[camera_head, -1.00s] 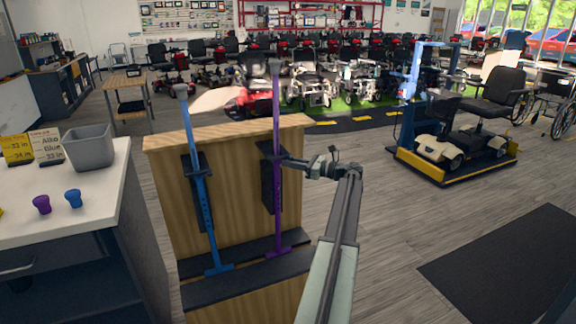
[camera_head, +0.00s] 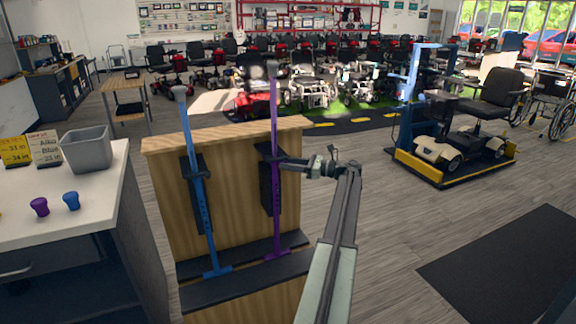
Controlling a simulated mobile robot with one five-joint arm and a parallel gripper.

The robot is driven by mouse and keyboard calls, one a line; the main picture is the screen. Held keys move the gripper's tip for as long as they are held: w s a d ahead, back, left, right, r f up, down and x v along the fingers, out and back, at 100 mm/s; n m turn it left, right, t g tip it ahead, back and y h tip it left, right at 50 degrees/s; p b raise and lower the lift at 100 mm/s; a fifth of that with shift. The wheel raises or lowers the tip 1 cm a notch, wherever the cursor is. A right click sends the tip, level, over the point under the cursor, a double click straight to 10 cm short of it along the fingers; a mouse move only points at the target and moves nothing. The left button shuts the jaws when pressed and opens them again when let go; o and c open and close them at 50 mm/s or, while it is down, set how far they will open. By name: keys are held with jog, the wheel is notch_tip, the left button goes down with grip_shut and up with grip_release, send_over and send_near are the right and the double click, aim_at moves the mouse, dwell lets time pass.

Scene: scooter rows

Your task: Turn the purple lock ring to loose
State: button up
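The purple cane (camera_head: 274,110) stands upright on the right side of a wooden stand (camera_head: 232,138), in a dark holder. Its lock ring is around the holder's height, too small and partly covered by my gripper to make out clearly. My gripper (camera_head: 284,163) reaches in from the right and its tip is at the purple shaft by the holder. I cannot tell whether its fingers are open or shut, or touching the ring. A blue cane (camera_head: 191,140) stands to the left in its own dark holder.
A white-topped counter (camera_head: 100,190) at left bears a grey bin (camera_head: 86,150), purple knob (camera_head: 39,207), blue knob (camera_head: 71,201) and yellow sign (camera_head: 15,151). A scooter on a blue-and-yellow lift (camera_head: 445,165) stands at right. Floor between is clear.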

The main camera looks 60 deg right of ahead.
jog(key=v, duration=0.8)
jog(key=shift+w, duration=0.1)
dwell(0.3)
